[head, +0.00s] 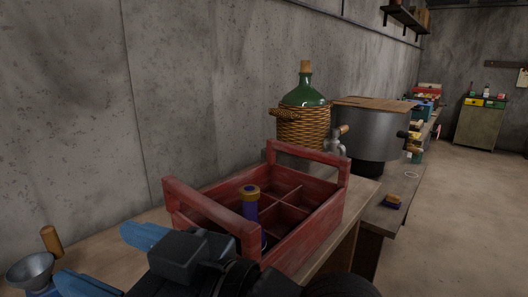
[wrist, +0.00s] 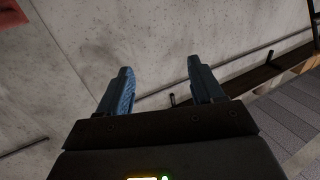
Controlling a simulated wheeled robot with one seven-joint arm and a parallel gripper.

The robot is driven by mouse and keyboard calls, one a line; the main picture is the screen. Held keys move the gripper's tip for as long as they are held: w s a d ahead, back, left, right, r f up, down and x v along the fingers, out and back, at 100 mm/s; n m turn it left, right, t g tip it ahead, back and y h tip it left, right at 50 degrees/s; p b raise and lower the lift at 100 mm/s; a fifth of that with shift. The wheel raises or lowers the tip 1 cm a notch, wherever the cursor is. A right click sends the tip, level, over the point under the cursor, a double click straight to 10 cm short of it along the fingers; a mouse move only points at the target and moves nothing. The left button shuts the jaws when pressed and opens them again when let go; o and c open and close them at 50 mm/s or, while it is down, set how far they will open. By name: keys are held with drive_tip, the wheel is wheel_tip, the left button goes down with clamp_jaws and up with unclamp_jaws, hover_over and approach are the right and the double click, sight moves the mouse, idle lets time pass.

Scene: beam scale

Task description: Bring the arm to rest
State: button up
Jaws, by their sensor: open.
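My gripper (head: 97,258) is at the lower left of the head view, in front of the workbench and left of the red crate. Its two blue fingers are spread apart. In the wrist view the gripper (wrist: 160,72) is open, with nothing between the fingers. Beyond them are the bare concrete wall (wrist: 90,30) and a dark rail (wrist: 240,73). My dark wrist covers the crate's lower left corner in the head view.
The red divided crate (head: 325,222) holds a purple bottle with a gold cap (head: 250,205). A metal funnel (head: 30,270) is at the lower left. A wicker-covered green jug (head: 303,120) and a metal pot with a tap (head: 370,132) stand behind. Floor at right is clear.

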drive_tip(key=s+d+f+m+t+h+b, duration=0.1)
drive_tip(key=s+d+f+m+t+h, duration=0.1)
drive_tip(key=d+f+m+t+h, duration=0.6)
drive_tip(key=s+d+f+m+t+h+b, duration=0.1)
drive_tip(key=s+d+f+m+h, duration=0.3)
drive_tip(key=d+f, duration=0.9)
drive_tip(key=s+d+f+m+h+b, duration=0.1)
drive_tip(key=s+d+f+h, duration=0.1)
drive_tip(key=s+d, duration=0.5)
drive_tip(key=s+d+f+m+h+b, duration=0.1)
drive_tip(key=s+d+f+h, duration=0.1)
drive_tip(key=s+d, duration=0.5)
drive_tip(key=s+h, duration=0.1)
drive_tip(key=s, duration=0.5)
drive_tip(key=shift+s+f, duration=0.15)
drive_tip(key=shift+s, duration=0.05)
